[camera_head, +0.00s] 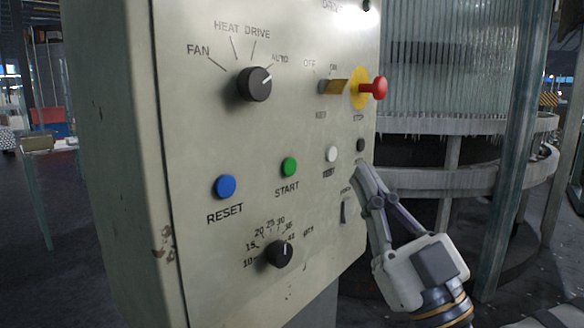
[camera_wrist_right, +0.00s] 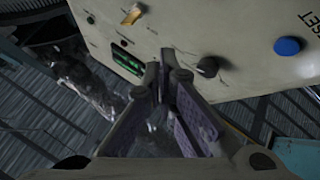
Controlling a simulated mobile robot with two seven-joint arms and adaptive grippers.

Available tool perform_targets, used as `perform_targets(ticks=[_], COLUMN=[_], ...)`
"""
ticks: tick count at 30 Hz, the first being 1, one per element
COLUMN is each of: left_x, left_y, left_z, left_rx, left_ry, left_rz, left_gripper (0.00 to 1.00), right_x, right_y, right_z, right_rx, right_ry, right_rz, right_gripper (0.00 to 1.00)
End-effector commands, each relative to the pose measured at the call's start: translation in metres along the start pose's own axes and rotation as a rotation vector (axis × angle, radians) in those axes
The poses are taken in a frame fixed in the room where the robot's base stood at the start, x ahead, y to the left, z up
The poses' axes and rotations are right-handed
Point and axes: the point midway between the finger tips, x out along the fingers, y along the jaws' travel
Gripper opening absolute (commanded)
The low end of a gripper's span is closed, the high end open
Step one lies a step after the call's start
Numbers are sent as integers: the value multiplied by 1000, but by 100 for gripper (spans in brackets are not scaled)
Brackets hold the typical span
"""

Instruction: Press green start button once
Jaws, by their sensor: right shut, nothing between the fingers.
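The green start button (camera_head: 289,167) is on the grey control panel (camera_head: 200,130), above the word START and between the blue reset button (camera_head: 225,187) and a white button (camera_head: 331,153). My right gripper (camera_head: 360,168) is shut and empty, its tips to the right of the green button and apart from it in the picture. In the right wrist view the closed fingertips (camera_wrist_right: 167,58) point toward the panel, where a blue button (camera_wrist_right: 289,46) shows. I cannot make out the green start button in that view. My left gripper is not in view.
Near the fingertips are a small black button (camera_head: 360,145) and a rocker switch (camera_head: 346,210). A red mushroom stop button (camera_head: 374,88) sticks out above. Two black knobs, an upper one (camera_head: 255,84) and a lower one (camera_head: 280,254), also protrude. Ribbed glass machinery (camera_head: 450,70) stands behind right.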

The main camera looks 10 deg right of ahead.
Motion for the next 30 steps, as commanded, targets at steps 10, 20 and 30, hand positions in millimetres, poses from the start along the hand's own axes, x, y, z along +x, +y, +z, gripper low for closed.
perform_targets(ticks=[10,20,30], left_x=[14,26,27], left_y=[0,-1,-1], left_z=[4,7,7], left_rx=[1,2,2], left_ry=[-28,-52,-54], left_rz=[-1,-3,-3], left_gripper=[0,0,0], right_x=[18,51,61], right_y=[-18,-40,-46], right_z=[19,40,46], right_rx=[4,2,2], right_ry=[-5,-3,-3], right_rz=[-5,-4,-2], right_gripper=[0,0,0])
